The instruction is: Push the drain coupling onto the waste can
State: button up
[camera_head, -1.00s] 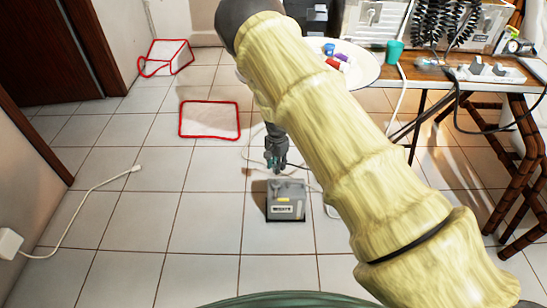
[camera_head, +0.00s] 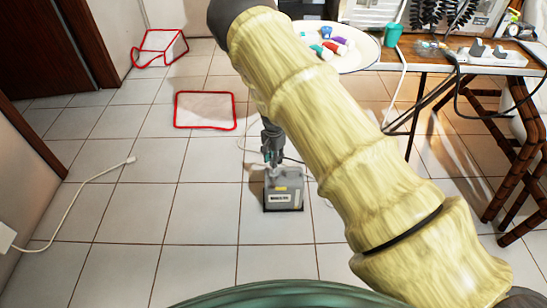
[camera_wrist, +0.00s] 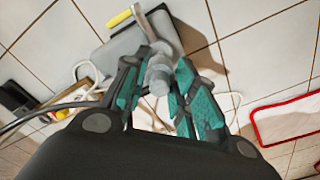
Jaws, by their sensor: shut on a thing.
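The waste can (camera_head: 284,194) is a grey box with a white label, standing on the tiled floor; its grey top (camera_wrist: 127,42) also shows in the wrist view. My gripper (camera_head: 272,160) is low, just above the can's back left part. In the wrist view my gripper (camera_wrist: 160,85) is shut on the drain coupling (camera_wrist: 160,72), a grey cylindrical piece between the teal pads. The coupling overlaps the can's top in that view. I cannot tell whether it touches the can's port, which is hidden behind it.
A red-edged mat (camera_head: 205,110) lies on the floor behind left, with a red-edged clear box (camera_head: 160,48) further back. A table (camera_head: 470,60) with cables stands at right. A white cord (camera_head: 75,205) lies at left. Loose cables lie beside the can.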

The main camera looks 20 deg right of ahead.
jog(key=shift+f+p, duration=0.3)
jog(key=shift+f, duration=0.05)
dwell(0.7)
jog(key=shift+f, duration=0.15)
dwell(0.3)
jog(key=shift+f+b, duration=0.35)
jog(key=shift+f, duration=0.7)
jog(key=shift+f, duration=0.8)
dwell(1.2)
jog(key=o, duration=1)
jog(key=shift+r, duration=3.75)
jog(key=shift+s, duration=0.1)
